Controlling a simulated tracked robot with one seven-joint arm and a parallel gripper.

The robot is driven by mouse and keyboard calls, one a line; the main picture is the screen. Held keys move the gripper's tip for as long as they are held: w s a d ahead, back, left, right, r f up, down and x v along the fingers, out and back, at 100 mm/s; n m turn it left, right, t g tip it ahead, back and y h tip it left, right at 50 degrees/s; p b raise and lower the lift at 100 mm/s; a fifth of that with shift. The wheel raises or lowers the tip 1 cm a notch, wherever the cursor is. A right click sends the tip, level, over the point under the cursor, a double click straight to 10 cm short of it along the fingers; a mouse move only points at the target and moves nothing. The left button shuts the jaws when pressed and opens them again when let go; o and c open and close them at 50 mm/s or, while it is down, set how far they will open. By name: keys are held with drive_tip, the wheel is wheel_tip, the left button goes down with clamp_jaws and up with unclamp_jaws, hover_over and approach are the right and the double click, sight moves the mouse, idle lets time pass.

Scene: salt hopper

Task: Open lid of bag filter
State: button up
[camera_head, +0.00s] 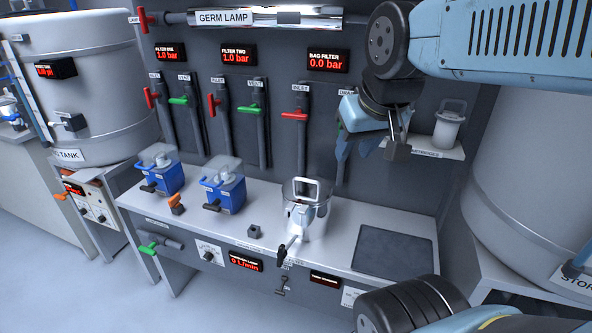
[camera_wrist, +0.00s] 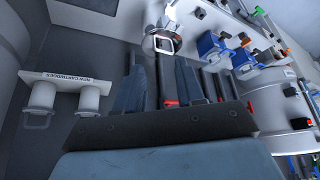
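The bag filter (camera_head: 318,228) is a shiny metal cylinder on the front of the grey bench in the head view. Its lid carries an upright square handle (camera_head: 306,180), with a clamp or lever at the front. The lid looks closed. In the wrist view the square handle (camera_wrist: 163,44) shows at the upper middle. My gripper (camera_head: 372,150) hangs in the air, right of and behind the bag filter, clear of it. Its fingers are apart with nothing seen between them. They also show in the wrist view (camera_wrist: 160,85).
Two blue-based filter units (camera_head: 225,192) stand left of the bag filter. A dark mat (camera_head: 392,252) lies to its right. Red and green valve handles (camera_head: 295,115) stick out from the back panel. A shelf (camera_head: 432,150) with a new cartridge (camera_head: 450,125) is close to my gripper.

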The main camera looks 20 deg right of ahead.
drive_tip(key=w+n, duration=0.1)
drive_tip(key=w, duration=0.2)
drive_tip(key=n+g+h, duration=0.1)
drive_tip(key=n+g, duration=0.3)
drive_tip(key=n, duration=0.6)
hover_over(305, 179)
drive_tip(key=s+a, duration=0.2)
wheel_tip(305, 179, down, 10)
drive_tip(key=f, duration=0.5)
drive_tip(key=w+d+f, duration=0.1)
drive_tip(key=f, duration=0.3)
drive_tip(key=d+f, duration=0.1)
drive_tip(key=f, duration=0.3)
drive_tip(key=shift+w+f, duration=0.25)
drive_tip(key=shift+w, duration=0.15)
drive_tip(key=shift+c, duration=0.5)
clamp_jaws()
